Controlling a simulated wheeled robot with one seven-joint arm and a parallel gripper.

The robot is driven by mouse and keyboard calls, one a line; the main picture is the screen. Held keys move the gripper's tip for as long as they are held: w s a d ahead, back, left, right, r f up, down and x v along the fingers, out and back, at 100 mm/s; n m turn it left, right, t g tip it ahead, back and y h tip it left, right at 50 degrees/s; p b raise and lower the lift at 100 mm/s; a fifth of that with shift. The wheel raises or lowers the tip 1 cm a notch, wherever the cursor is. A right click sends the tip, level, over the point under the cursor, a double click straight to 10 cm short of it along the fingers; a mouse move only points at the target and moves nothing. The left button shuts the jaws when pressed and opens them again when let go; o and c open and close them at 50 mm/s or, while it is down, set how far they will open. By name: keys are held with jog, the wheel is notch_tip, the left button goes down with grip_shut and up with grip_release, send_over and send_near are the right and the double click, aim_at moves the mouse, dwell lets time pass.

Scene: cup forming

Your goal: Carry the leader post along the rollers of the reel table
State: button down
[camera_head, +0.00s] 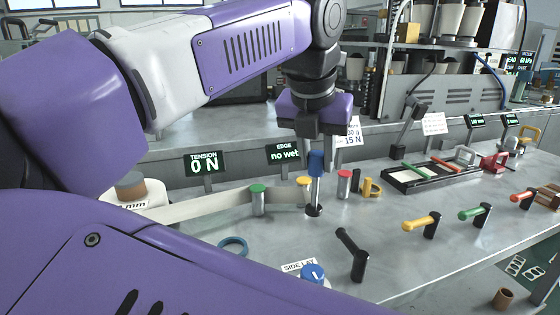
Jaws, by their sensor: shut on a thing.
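The leader post (315,188) has a blue top, a metal shaft and a dark round foot. It stands upright near the middle of the reel table (395,260). My gripper (317,143) points down and is shut on its blue top. A pale web (205,204) runs from the reel (130,187) at left to the post. A green-capped roller (258,201) stands along the web. A yellow-capped roller (303,183) is just behind and left of the post, partly hidden. A red-capped roller (344,185) stands to its right. Whether the foot touches the table is unclear.
Displays read tension 0 N (204,162) and edge "no web" (284,153). A yellow ring-shaped piece (371,187) is right of the red roller. A black lever (352,252), blue knob (312,273) and blue ring (233,246) are in front. A black tray (432,175) and yellow handle (422,223) lie right.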

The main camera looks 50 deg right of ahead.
jog(key=shift+s+d+b, duration=0.6)
jog(key=shift+s+d, duration=0.75)
jog(key=shift+d, duration=0.65)
jog(key=shift+w+d+p, duration=1.25)
jog(key=shift+w+d, duration=1.7)
jog(key=shift+w, duration=1.4)
jog(key=shift+s+d+b, duration=0.75)
jog(key=shift+s+d, duration=3.05)
jog(key=shift+d, duration=1.55)
jog(key=shift+s+a+b, duration=0.5)
jog(key=shift+s+a, duration=0.25)
jog(key=shift+s, duration=0.25)
jog(key=shift+s+a+b, duration=0.5)
jog(key=shift+s+a, duration=0.2)
jog(key=shift+s, duration=0.3)
jog(key=shift+f+b, duration=0.9)
